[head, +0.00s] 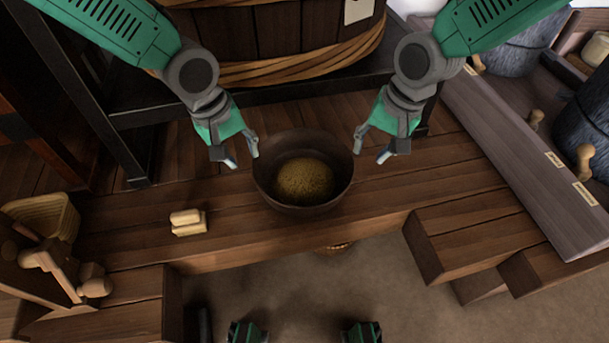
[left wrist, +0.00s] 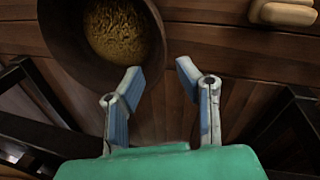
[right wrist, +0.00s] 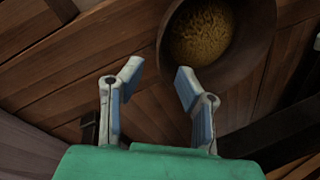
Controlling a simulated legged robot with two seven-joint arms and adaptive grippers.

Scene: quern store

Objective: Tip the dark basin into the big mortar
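The dark basin (head: 298,146) stands upright on the wooden bench, with yellow-brown grain (head: 304,181) in its bottom. My left gripper (head: 243,154) is open and empty just left of the basin's rim. My right gripper (head: 370,152) is open and empty just right of it. The basin also shows in the left wrist view (left wrist: 65,40) and the right wrist view (right wrist: 258,50), beside the open fingers. Neither gripper visibly holds the rim. I cannot tell for sure which vessel is the big mortar; a large wooden hooped tub (head: 270,35) stands behind the basin.
A sloping grey plank (head: 530,160) and dark grey stone-like vessels (head: 510,45) stand at the right. A dark frame (head: 110,130) rises behind at left. Stepped boards (head: 470,240) lie front right.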

